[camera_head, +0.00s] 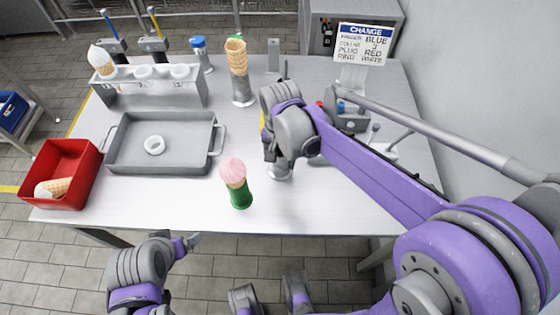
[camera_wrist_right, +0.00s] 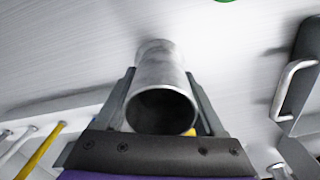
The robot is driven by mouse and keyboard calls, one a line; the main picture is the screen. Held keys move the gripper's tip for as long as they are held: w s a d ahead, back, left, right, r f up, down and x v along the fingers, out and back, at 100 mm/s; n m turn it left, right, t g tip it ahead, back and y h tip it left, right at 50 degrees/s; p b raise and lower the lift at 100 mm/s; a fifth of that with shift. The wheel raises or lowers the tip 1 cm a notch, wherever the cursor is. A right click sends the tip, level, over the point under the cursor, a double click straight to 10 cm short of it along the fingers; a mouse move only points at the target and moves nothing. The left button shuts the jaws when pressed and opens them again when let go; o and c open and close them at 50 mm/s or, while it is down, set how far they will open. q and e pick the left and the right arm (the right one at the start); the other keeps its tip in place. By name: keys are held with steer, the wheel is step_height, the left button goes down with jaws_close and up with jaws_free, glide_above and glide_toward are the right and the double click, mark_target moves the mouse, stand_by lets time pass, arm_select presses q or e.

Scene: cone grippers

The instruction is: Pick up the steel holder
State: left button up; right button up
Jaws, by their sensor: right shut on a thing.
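The steel holder is an open grey metal cylinder (camera_wrist_right: 160,70), held between the two fingers of my right gripper (camera_wrist_right: 160,82) in the right wrist view. Its round, empty-looking mouth faces the camera. In the head view my right gripper (camera_head: 276,158) is low over the table, and the steel holder's lower part (camera_head: 280,173) shows beneath it; most of the holder is hidden by the wrist. I cannot tell whether it touches the table. My left gripper (camera_head: 190,241) is in front of the table's near edge, empty as far as I see, its opening unclear.
A green holder with a pink-topped cone (camera_head: 240,195) stands close left. A grey tray (camera_head: 118,160) holds a white ring. Further left are a red bin (camera_head: 52,160) and a cone rack (camera_head: 150,98). A waffle cone stands in another steel holder (camera_head: 243,93) behind. The front centre is clear.

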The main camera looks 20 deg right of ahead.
steer(key=c, duration=0.4)
steer(key=shift+c, duration=0.3)
steer(key=shift+r, duration=0.1)
